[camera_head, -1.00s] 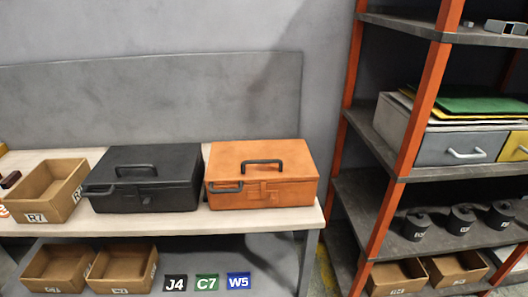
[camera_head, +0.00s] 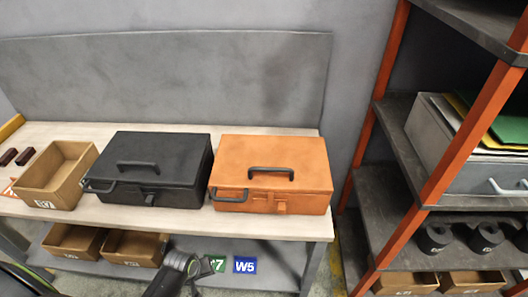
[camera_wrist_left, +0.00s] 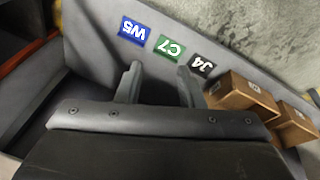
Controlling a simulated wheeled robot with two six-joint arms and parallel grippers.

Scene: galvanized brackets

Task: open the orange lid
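The orange toolbox (camera_head: 270,178) stands on the bench at its right end, and its lid (camera_head: 300,158) is down. A dark handle (camera_head: 270,171) sits on top of the lid, and a dark front handle (camera_head: 229,196) is at the front left. My left gripper (camera_head: 192,266) is low in front of the bench, below and left of the orange box and apart from it. In the left wrist view the two fingers of my left gripper (camera_wrist_left: 158,76) are spread with nothing between them. The orange box is not in that view. My right gripper is not in view.
A black toolbox (camera_head: 156,169) stands close left of the orange one, then an open cardboard bin (camera_head: 58,178). The lower shelf holds cardboard bins (camera_head: 136,248) and the W5 label (camera_head: 245,265). An orange-post rack (camera_head: 440,165) stands on the right.

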